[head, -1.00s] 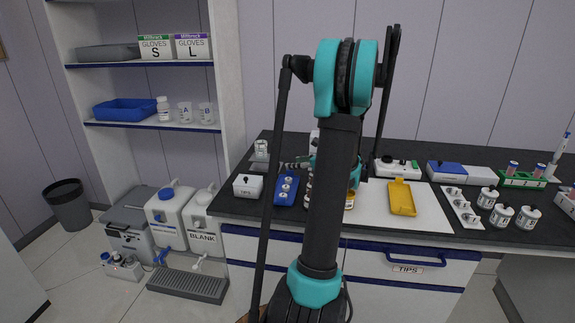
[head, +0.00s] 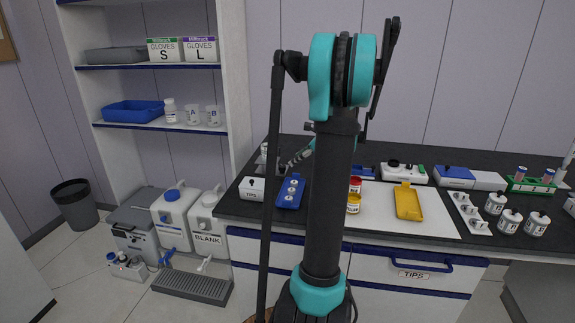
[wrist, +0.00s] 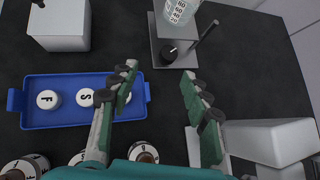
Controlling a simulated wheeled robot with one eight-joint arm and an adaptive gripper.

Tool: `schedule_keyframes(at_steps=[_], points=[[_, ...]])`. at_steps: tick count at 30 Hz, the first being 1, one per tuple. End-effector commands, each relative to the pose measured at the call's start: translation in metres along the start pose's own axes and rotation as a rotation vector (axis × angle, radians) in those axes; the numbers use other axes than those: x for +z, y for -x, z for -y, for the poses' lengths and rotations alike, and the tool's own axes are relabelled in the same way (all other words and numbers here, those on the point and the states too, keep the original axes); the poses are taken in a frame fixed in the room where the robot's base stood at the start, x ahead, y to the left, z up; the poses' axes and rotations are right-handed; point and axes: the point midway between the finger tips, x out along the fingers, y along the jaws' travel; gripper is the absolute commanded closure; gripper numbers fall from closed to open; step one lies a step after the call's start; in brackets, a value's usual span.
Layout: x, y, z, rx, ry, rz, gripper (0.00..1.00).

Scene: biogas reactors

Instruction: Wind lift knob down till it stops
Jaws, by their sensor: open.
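A small stand shows in the wrist view, with a grey base plate (wrist: 160,22), a black knob (wrist: 168,48) on the plate and a thin dark rod (wrist: 204,36) slanting beside it. A clear graduated vessel (wrist: 180,9) at the top edge is cut off. My gripper (wrist: 159,75) is open and empty, its two green-padded fingers spread below the knob in the picture and apart from it. In the head view my gripper (head: 297,160) is over the back left of the bench, partly hidden by my arm, and the stand there is mostly covered.
A blue tray (wrist: 69,122) with white round caps lies left of my gripper in the wrist view. A white box (wrist: 64,28) stands at upper left. Pale blocks (wrist: 275,142) are at right. In the head view, a yellow tray (head: 408,203) lies on a white mat.

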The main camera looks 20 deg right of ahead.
Motion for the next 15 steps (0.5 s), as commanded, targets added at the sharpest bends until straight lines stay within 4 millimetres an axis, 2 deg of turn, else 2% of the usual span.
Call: schedule_keyframes(at_steps=[1, 4, 9, 15], points=[[0.013, 0.001, -0.001, 0.029, 0.038, -0.056, 0.52], [0.030, 0.008, 0.003, 0.070, 0.085, -0.162, 0.52], [0.059, 0.035, 0.027, 0.107, 0.045, -0.308, 0.52], [0.079, 0.059, 0.038, 0.121, 0.010, -0.407, 0.52]])
